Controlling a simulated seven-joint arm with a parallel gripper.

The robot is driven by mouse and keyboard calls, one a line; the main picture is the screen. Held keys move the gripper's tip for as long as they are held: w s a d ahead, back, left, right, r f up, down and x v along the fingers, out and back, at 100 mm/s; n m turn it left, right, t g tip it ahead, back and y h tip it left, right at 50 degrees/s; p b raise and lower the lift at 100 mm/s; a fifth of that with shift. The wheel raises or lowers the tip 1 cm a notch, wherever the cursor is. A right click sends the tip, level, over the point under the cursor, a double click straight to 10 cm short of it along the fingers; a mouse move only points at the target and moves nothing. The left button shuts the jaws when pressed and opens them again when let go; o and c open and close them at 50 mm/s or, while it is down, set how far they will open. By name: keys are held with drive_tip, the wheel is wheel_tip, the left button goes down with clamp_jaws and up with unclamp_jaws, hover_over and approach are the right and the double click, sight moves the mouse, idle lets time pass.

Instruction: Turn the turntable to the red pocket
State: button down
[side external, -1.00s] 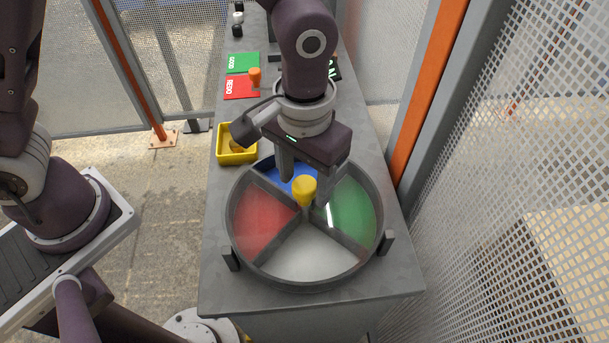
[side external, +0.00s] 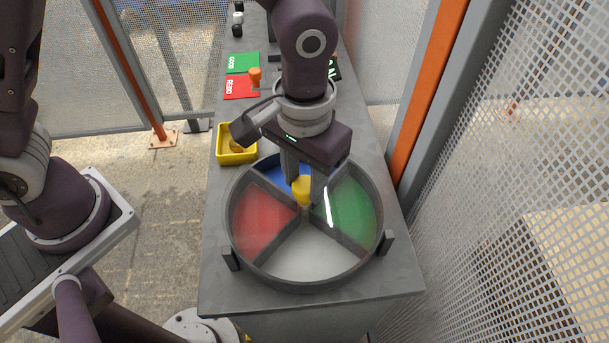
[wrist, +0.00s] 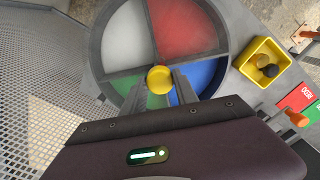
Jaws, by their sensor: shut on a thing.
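The turntable (side external: 235,246) is a round grey dish with red (side external: 262,222), blue, green (side external: 352,210) and white (side external: 312,256) pockets split by grey dividers. In the side view, red is at the left, white at the near side, green at the right and blue (side external: 270,172) at the far side. A yellow knob (side external: 303,192) stands at its centre; it also shows in the wrist view (wrist: 159,80). My gripper (side external: 304,190) points down over the hub with its fingers shut on the knob, one on each side. The fingers hide part of the blue and green pockets.
A yellow bin (side external: 237,158) with items in it stands beyond the turntable at left. Red (side external: 240,88) and green (side external: 243,63) labelled pads and an orange peg (side external: 255,77) lie farther back. Small dark posts (side external: 387,243) flank the turntable. Mesh fencing (side external: 520,150) stands at right.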

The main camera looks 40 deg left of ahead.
drive_tip(key=shift+m, duration=0.4)
idle(0.5)
drive_tip(key=m, duration=0.8)
drive_tip(key=shift+m, duration=0.3)
drive_tip(key=m, duration=0.4)
drive_tip(key=shift+m, duration=2.2)
drive_tip(key=shift+d, duration=0.1)
drive_tip(key=c, duration=0.9)
unclamp_jaws()
drive_tip(key=shift+c, duration=0.2)
